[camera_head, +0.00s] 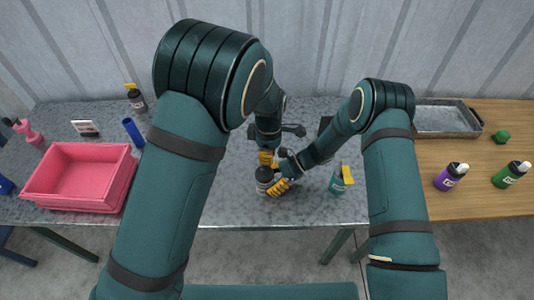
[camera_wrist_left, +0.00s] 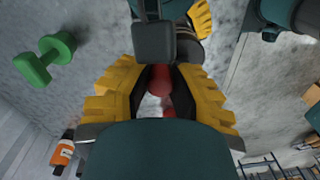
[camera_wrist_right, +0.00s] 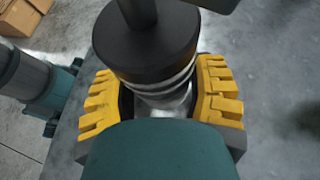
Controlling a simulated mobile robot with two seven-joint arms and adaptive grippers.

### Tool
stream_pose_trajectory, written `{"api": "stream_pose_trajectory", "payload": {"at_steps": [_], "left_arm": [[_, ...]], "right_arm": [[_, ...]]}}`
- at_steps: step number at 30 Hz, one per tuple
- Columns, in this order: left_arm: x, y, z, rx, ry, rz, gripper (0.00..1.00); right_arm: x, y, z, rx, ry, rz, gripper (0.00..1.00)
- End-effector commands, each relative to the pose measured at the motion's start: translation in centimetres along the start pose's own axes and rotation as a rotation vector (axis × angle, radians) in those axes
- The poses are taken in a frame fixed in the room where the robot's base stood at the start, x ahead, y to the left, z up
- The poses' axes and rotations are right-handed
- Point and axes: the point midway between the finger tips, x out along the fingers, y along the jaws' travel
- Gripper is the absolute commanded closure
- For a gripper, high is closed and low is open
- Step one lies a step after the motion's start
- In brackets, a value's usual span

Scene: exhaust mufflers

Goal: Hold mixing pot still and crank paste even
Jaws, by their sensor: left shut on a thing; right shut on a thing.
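The mixing pot (camera_head: 263,176) is a small dark-topped cylinder standing on the grey worktop near its front edge. In the right wrist view the pot (camera_wrist_right: 160,75) shows a dark top and pale banded sides. My right gripper (camera_head: 279,187) has its yellow fingers closed around its side. My left gripper (camera_head: 267,158) is just behind and above the pot, pointing down. In the left wrist view its yellow fingers are closed on a red knob (camera_wrist_left: 160,80), which looks like the crank handle. The knob is partly hidden by the fingers, and the paste is not visible.
A pink bin (camera_head: 80,172) and blue cylinder (camera_head: 133,132) are at left. A metal tray (camera_head: 443,119), purple bottle (camera_head: 450,177) and green bottle (camera_head: 511,174) are on the wooden top at right.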

Motion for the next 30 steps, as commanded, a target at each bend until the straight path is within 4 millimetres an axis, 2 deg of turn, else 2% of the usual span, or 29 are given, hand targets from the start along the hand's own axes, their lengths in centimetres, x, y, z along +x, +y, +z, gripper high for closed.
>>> {"api": "stream_pose_trajectory", "payload": {"at_steps": [14, 15, 17, 18, 26, 30], "left_arm": [[0.01, 0.00, 0.11, 0.019, 0.000, 0.000, 1.00], [0.01, 0.00, 0.11, 0.019, 0.000, 0.000, 0.72], [0.01, 0.00, 0.11, 0.019, 0.000, 0.000, 0.51], [0.01, 0.00, 0.11, 0.019, 0.000, 0.000, 0.45], [-0.01, 0.00, 0.08, 0.019, 0.001, 0.000, 0.45], [-0.73, 0.04, 0.12, 0.019, 0.000, 0.002, 0.45]], "right_arm": [[0.04, 0.01, 0.02, 0.000, -0.001, 0.001, 0.60], [0.04, 0.01, 0.02, 0.000, -0.001, 0.001, 0.60], [0.04, 0.01, 0.03, 0.000, -0.001, 0.001, 0.60], [0.04, 0.01, 0.03, 0.000, -0.001, 0.001, 0.60], [0.03, 0.01, 0.02, 0.000, -0.001, 0.001, 0.60], [0.03, 0.01, 0.02, 0.000, 0.000, 0.000, 0.60]]}}
